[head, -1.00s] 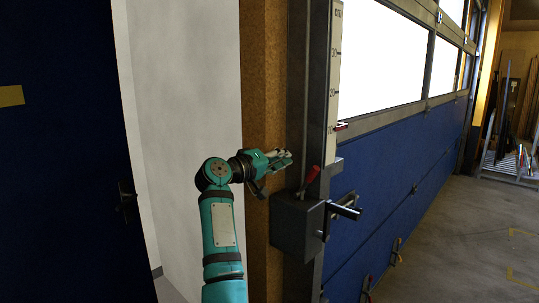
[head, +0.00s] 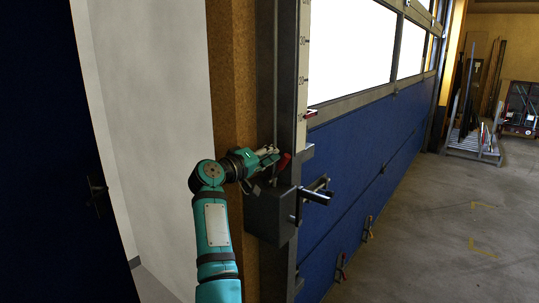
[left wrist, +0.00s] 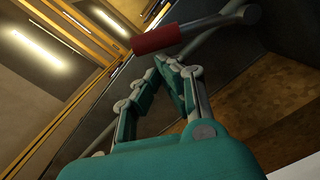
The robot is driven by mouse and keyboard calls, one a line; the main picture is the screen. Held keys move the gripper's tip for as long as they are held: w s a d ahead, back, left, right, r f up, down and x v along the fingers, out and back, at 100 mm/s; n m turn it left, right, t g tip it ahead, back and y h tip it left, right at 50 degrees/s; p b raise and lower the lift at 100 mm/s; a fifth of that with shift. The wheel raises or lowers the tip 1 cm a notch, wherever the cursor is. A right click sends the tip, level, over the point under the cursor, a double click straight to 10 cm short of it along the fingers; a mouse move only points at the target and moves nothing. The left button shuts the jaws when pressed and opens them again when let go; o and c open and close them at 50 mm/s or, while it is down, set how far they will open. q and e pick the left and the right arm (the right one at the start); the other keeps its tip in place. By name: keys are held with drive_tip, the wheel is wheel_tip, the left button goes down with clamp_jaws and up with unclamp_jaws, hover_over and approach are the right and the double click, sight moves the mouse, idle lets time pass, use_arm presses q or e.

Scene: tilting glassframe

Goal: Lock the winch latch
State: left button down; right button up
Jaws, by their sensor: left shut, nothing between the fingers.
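The winch (head: 272,215) is a dark grey box on the door's post, with a metal crank on its right side. The latch lever's red grip (head: 284,161) rises above the box. In the left wrist view the red grip (left wrist: 156,40) sits on a grey metal rod just beyond the fingertips. My left gripper (head: 272,154), teal and grey, is right beside the red grip, to its left in the head view. Its fingers (left wrist: 172,66) are shut and empty in the wrist view. I cannot tell whether they touch the grip. My right gripper is not in view.
The crank handle (head: 318,191) sticks out to the right of the winch. A blue sectional door (head: 365,160) with bright windows runs behind it. A scale strip (head: 303,70) stands above. The concrete floor (head: 440,240) at right is clear.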

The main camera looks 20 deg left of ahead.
use_arm(q)
drive_tip(key=shift+s+d+f+m, duration=0.1)
drive_tip(key=shift+d+m, duration=0.15)
drive_tip(key=shift+m, duration=0.05)
drive_tip(key=shift+d+b, duration=0.1)
drive_tip(key=shift+b, duration=0.3)
drive_tip(key=shift+s+d+f+m+b, duration=0.25)
drive_tip(key=shift+d+m+b, duration=0.2)
drive_tip(key=shift+m+b, duration=0.2)
drive_tip(key=shift+s+d+f+m+b, duration=0.1)
drive_tip(key=shift+d+f+m+b, duration=0.15)
drive_tip(key=shift+d+m+b, duration=0.3)
drive_tip(key=shift+s+d+f+m+b, duration=0.15)
drive_tip(key=shift+d+f+m+b, duration=0.1)
drive_tip(key=shift+d+m+b, duration=0.25)
drive_tip(key=shift+s+d+f+m+b, duration=0.2)
drive_tip(key=shift+m+b, duration=0.1)
drive_tip(key=shift+m, duration=0.3)
drive_tip(key=shift+s+d+f+m+b, duration=0.1)
drive_tip(key=shift+d+f+m+b, duration=0.25)
drive_tip(key=shift+m, duration=0.3)
drive_tip(key=shift+s+d+f+m+b, duration=0.1)
drive_tip(key=shift+d+f+m+b, duration=0.25)
drive_tip(key=shift+m, duration=0.3)
drive_tip(key=shift+r, duration=0.1)
